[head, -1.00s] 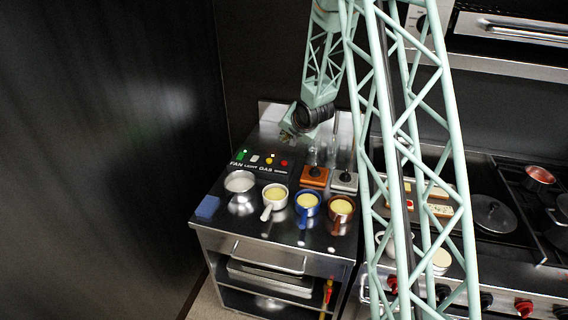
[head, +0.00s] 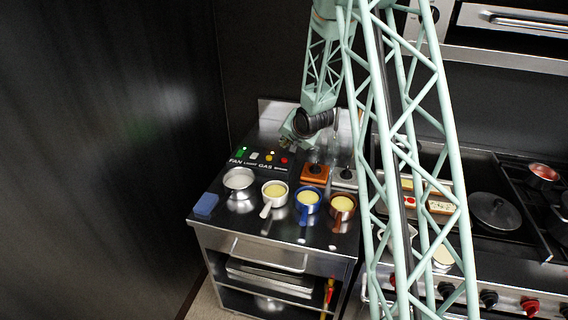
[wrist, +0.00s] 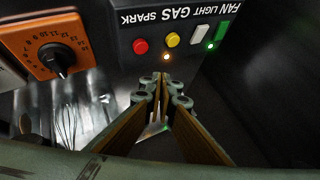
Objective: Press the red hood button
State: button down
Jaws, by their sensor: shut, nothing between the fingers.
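The red button (wrist: 140,46) is on a dark panel, by the word SPARK in the wrist view. It also shows in the head view (head: 284,160), at the right end of the button row. A yellow button (wrist: 173,40), a white switch (wrist: 200,35) and a green switch (wrist: 220,32) share the panel. My gripper (wrist: 163,76) is shut and empty. Its fingertips appear close to the panel's edge, near the red and yellow buttons, with no visible contact. In the head view my gripper (head: 289,141) hangs just behind the panel, its tips partly hard to make out.
An orange dial timer (wrist: 61,57) stands beside the panel, with a whisk (wrist: 66,122) near it. A dark wall (head: 110,150) is at left.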

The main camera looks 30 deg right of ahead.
aim_at(285, 160)
jog(key=shift+f+b, duration=1.35)
jog(key=shift+f, duration=0.9)
jog(key=shift+f+b, duration=0.65)
jog(key=shift+f, duration=0.25)
dwell(1.2)
jog(key=shift+r, duration=0.25)
jog(key=shift+r+p, duration=0.6)
jog(key=shift+r, duration=0.2)
dwell(0.4)
jog(key=shift+r+p, duration=1.65)
jog(key=shift+r, duration=0.7)
